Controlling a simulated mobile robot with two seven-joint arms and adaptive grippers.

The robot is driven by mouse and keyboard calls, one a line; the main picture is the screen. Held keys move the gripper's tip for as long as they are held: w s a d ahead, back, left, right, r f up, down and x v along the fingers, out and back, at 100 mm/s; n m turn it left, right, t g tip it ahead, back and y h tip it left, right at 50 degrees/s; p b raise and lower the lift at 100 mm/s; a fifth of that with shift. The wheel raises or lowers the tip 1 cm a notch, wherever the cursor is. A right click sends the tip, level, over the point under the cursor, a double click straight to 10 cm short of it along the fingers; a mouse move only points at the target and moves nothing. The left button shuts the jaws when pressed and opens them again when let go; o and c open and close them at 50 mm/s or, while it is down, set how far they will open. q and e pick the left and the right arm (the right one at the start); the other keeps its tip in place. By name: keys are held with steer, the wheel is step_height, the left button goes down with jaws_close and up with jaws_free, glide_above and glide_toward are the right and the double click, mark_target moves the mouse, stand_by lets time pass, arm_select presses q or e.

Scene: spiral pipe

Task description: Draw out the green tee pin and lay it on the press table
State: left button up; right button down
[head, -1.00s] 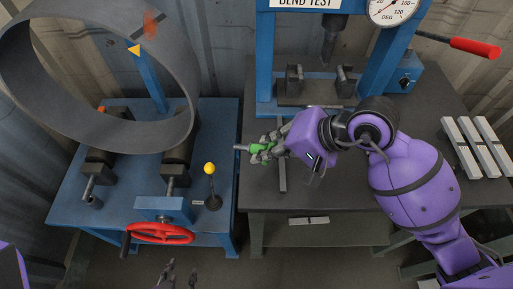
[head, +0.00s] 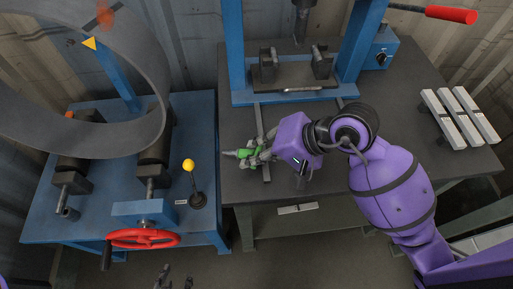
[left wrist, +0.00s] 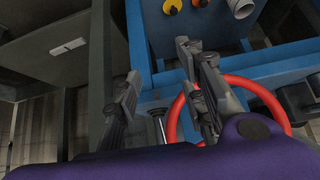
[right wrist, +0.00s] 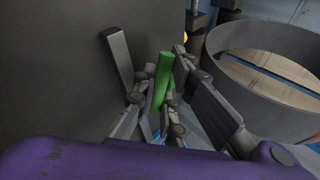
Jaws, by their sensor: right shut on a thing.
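The green tee pin (head: 247,153) is held by my right gripper (head: 254,149), over the left part of the dark press table (head: 350,190). In the right wrist view the green pin (right wrist: 162,82) stands between the fingers of my right gripper (right wrist: 160,95), which are shut on it. Whether the pin touches the table top cannot be told. My left gripper (head: 172,278) is at the bottom of the head view, away from the table. In the left wrist view its fingers are apart and empty, near the red handwheel.
The blue press frame (head: 232,50) stands at the back of the table. Several pale bars (head: 459,117) lie on its right. To the left, a blue roller bench (head: 190,130) carries a large grey ring (head: 155,70), a yellow-knobbed lever (head: 189,165) and a red handwheel (head: 142,239).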

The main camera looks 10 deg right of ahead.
arm_select(q)
steer(key=shift+s+f, duration=0.1)
steer(key=shift+s, duration=0.05)
arm_select(e)
steer(key=shift+f, duration=0.15)
arm_select(q)
steer(key=shift+s+a, duration=0.1)
steer(key=shift+s, duration=0.1)
arm_select(e)
steer(key=c, duration=1.7)
jaws_free()
steer(key=shift+c, duration=0.2)
steer(key=shift+f, duration=0.1)
